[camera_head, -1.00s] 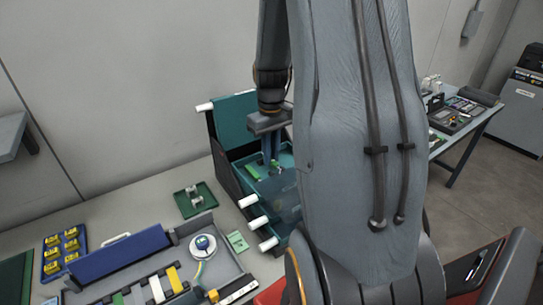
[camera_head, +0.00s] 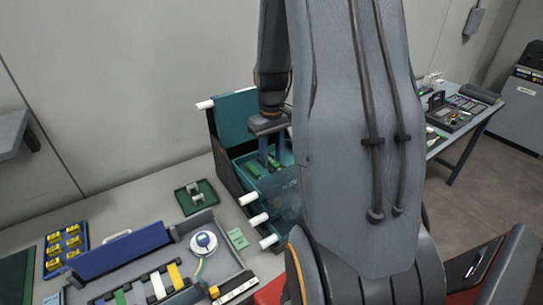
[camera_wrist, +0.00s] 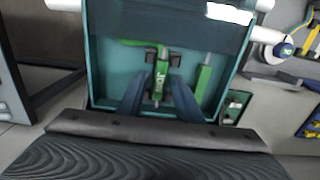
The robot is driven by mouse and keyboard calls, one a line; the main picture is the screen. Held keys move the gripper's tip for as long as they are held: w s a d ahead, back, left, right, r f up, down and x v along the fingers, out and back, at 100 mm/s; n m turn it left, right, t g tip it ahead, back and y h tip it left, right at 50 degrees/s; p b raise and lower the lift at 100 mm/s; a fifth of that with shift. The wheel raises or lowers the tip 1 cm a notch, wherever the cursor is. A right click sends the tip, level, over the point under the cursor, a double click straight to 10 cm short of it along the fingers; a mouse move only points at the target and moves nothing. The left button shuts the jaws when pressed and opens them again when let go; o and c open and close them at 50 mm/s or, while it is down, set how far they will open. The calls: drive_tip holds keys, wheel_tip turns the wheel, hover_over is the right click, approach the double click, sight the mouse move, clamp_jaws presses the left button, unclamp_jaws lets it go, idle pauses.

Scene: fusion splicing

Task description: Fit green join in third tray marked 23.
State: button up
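The open teal splice tray (camera_wrist: 107,68) sits in the dark stand; in the head view it shows (camera_head: 237,163) below a raised teal tray (camera_head: 237,108). A green join (camera_wrist: 158,82) with pale marks lies in the tray, between two dark holder pieces. A second long green piece (camera_wrist: 203,75) lies to its right. My gripper (camera_wrist: 157,88) is open, its blue-grey fingers standing apart on either side of the green join; it also shows in the head view (camera_head: 272,160). I cannot read a number 23, and the fingers partly hide the tray floor.
Lower trays with white rollers (camera_head: 258,220) jut out below. A small green dish (camera_head: 197,197) with pale parts, a green card (camera_head: 238,239), a white spool (camera_head: 204,242) and a blue rack of yellow pieces (camera_head: 66,247) stand to the left.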

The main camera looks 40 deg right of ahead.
sight(271, 161)
wheel_tip(271, 161, up, 12)
drive_tip(key=b, duration=0.3)
drive_tip(key=s+a+f, duration=0.3)
drive_tip(key=a, duration=0.4)
drive_tip(key=s+a+f+t, duration=0.1)
drive_tip(key=s+a+f, duration=0.2)
drive_tip(key=a, duration=0.5)
drive_tip(key=s+a+f, duration=0.3)
drive_tip(key=a, duration=0.4)
drive_tip(key=shift+a+n, duration=0.15)
drive_tip(key=shift+n, duration=0.15)
